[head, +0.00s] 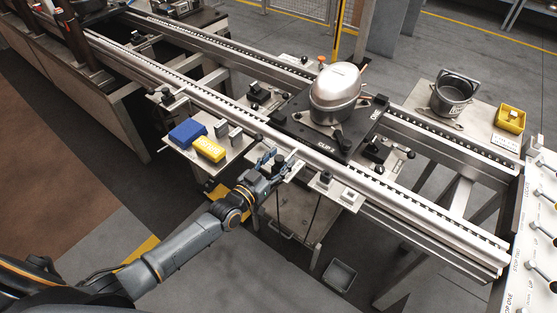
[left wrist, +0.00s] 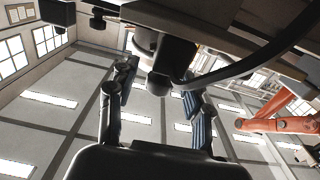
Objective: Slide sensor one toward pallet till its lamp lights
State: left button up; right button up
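The black pallet (head: 300,128) sits on the rail conveyor and carries a silver compressor (head: 337,92). My left gripper (head: 278,162) is at the near rail, just in front of the pallet's near side, by a small dark sensor-like part on a metal plate. In the left wrist view my left gripper (left wrist: 160,95) has its two fingers apart, with a dark round-ended part (left wrist: 168,70) showing between them or just beyond; contact is not visible. I cannot read a label marking this as sensor one, and no lit lamp is discernible. My right gripper is not in view.
A blue box (head: 187,132) and a yellow box (head: 209,149) lie on the side plate left of my gripper. Small blocks (head: 325,178) stand on the plate to its right. A pot (head: 453,95) and a yellow bin (head: 510,118) are beyond the rails. A labelled panel (head: 530,230) stands far right.

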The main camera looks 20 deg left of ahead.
pick_arm(q)
jog(key=shift+s+f, duration=0.1)
jog(key=shift+s, duration=0.05)
jog(key=v, duration=1.1)
jog(key=shift+s+a, duration=0.15)
jog(key=shift+s, duration=0.25)
jog(key=s+a+f+g+y, duration=0.2)
jog(key=s+f+g, duration=0.15)
jog(key=f, duration=0.65)
jog(key=s+a+f+n+g+y, duration=0.15)
jog(key=s+f, duration=0.35)
jog(key=f, duration=0.5)
jog(key=s+a+f+g+y, duration=0.1)
jog(key=s+a+f+g, duration=0.3)
jog(key=f, duration=0.7)
jog(key=s+d+f+g, duration=0.1)
jog(key=s+f, duration=0.3)
jog(key=s, duration=0.5)
jog(key=s+d+f+g+y, duration=0.1)
jog(key=s+d+f+g, duration=0.1)
jog(key=s+f, duration=0.3)
jog(key=s+d+f+g, duration=0.2)
jog(key=s+f+g, duration=0.2)
jog(key=s, duration=0.9)
jog(key=shift+s+f+y, duration=0.35)
jog(key=shift+s+f, duration=0.05)
